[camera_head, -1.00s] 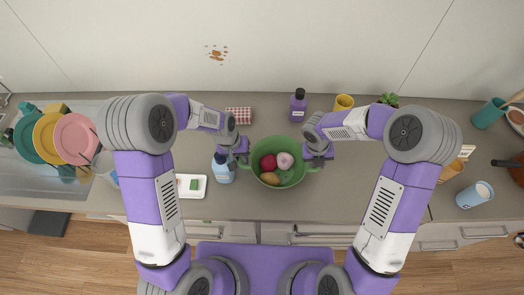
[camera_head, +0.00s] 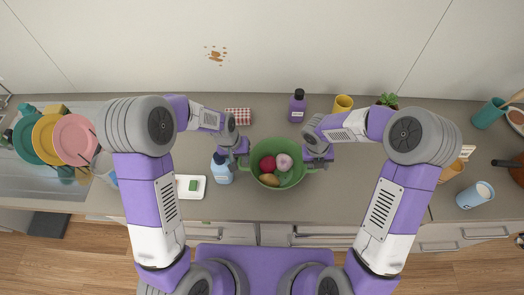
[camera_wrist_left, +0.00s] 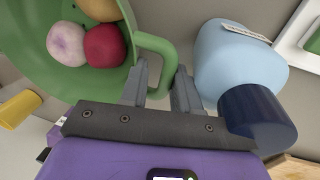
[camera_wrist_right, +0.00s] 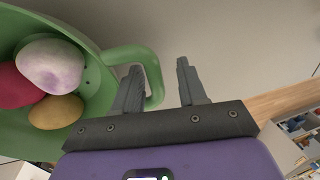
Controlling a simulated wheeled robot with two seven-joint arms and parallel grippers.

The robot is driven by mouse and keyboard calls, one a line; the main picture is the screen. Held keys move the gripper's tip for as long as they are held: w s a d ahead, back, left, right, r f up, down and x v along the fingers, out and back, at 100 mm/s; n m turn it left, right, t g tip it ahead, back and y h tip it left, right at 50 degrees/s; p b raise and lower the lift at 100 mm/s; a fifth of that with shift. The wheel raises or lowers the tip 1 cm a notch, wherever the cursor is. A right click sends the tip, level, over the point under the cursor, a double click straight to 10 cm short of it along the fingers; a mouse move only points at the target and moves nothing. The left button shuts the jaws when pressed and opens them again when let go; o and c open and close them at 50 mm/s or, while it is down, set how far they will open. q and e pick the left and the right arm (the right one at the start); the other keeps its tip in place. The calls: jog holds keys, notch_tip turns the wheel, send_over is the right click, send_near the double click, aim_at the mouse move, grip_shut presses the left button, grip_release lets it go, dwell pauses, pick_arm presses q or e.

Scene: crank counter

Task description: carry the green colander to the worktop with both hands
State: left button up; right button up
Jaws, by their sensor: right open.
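The green colander (camera_head: 279,184) stands on the counter between my two grippers, holding a red, a pale and a yellowish-brown item. Its left-side handle shows in the left wrist view (camera_wrist_left: 168,58), and its right-side handle in the right wrist view (camera_wrist_right: 152,68). My left gripper (camera_wrist_left: 162,80) is open, one finger inside the handle loop and one outside, with the bar between them. My right gripper (camera_wrist_right: 158,82) is open in the same way around the other handle, with a gap to the outer finger. The head view partly hides both handles and fingertips.
A light blue bottle (camera_wrist_left: 235,65) with a dark cap stands close by my left gripper's outer finger. A white tray (camera_head: 190,192) lies further left. A purple bottle (camera_head: 297,105) and a yellow cup (camera_head: 342,104) stand behind. The counter (camera_head: 345,195) front right is clear.

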pick_arm(q)
jog(key=shift+s+a+f, duration=0.35)
jog(key=shift+s+f, duration=0.15)
jog(key=shift+f, duration=0.2)
pick_arm(e)
jog(key=shift+a+f, duration=0.1)
jog(key=shift+a, duration=0.05)
pick_arm(q)
jog(key=shift+w+r, duration=0.2)
jog(key=shift+r, duration=0.6)
pick_arm(e)
jog(key=shift+w+f, duration=0.1)
jog(key=shift+w, duration=0.15)
pick_arm(q)
jog(key=d+v, duration=0.1)
jog(key=v, duration=0.6)
jog(key=shift+w+a+r, duration=0.2)
jog(key=shift+w+r, duration=0.05)
jog(key=shift+r, duration=0.15)
pick_arm(e)
jog(key=shift+o, duration=0.4)
jog(key=o, duration=0.7)
jog(key=shift+o, duration=0.2)
jog(key=shift+a, duration=0.1)
jog(key=shift+r, duration=0.2)
notch_tip(320, 180, up, 12)
jog(key=a, duration=0.2)
jog(key=shift+a+f, duration=0.2)
